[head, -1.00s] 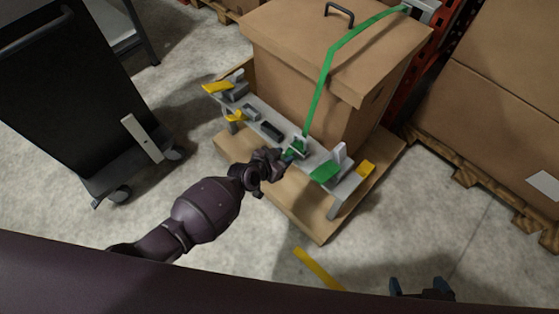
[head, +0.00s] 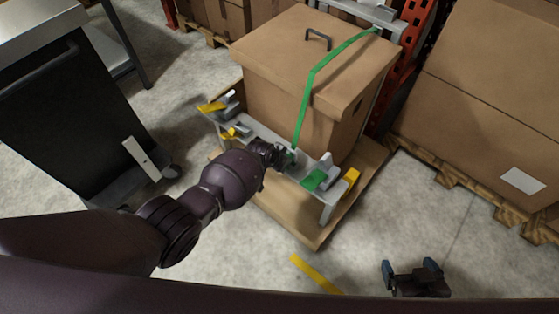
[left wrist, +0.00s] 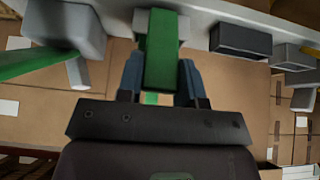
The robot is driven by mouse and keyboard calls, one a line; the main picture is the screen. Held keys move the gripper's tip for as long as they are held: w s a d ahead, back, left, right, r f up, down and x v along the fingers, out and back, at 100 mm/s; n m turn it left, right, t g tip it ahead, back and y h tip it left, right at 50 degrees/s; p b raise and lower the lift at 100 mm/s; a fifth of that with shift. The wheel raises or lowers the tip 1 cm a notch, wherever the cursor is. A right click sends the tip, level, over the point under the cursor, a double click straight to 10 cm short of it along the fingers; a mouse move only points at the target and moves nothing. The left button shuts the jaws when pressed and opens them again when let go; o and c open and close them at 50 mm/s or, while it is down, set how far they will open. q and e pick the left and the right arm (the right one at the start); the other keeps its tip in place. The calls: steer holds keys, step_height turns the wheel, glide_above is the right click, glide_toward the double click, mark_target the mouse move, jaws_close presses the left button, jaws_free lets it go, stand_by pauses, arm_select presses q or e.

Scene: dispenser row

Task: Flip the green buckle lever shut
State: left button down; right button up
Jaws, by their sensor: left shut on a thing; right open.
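The green buckle lever (left wrist: 161,55) shows in the left wrist view, upright in the middle between my blue fingers. My left gripper (left wrist: 160,72) is shut on it. In the head view my left gripper reaches the grey bar (head: 262,136) in front of the carton, where the green strap (head: 306,92) comes down; my own wrist hides most of the lever there. My right gripper (head: 411,268) is open and empty, low over the floor at the lower right.
The strap runs over a brown carton (head: 290,65) on a wooden pallet. Another green piece (head: 314,180) sits by a grey block at the bar's right end. Yellow pieces mark the bar's ends. A dark cart (head: 75,120) stands left; large cartons (head: 480,90) stand right. Front floor is open.

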arm_select(q)
steer(key=shift+f, duration=0.1)
steer(key=c, duration=0.8)
jaws_free()
steer(key=shift+o, duration=0.2)
steer(key=shift+r, duration=0.25)
steer(key=p+v, duration=0.6)
steer(key=v, duration=0.4)
steer(key=shift+s+r, duration=0.15)
steer(key=shift+s, duration=0.05)
arm_select(e)
steer(key=shift+t, duration=0.3)
steer(key=r, duration=0.4)
steer(key=shift+s+d+r, duration=0.15)
steer(key=shift+s+r, duration=0.15)
arm_select(q)
steer(key=shift+a, duration=0.1)
steer(key=shift+c, duration=0.2)
arm_select(e)
steer(key=shift+w, duration=0.1)
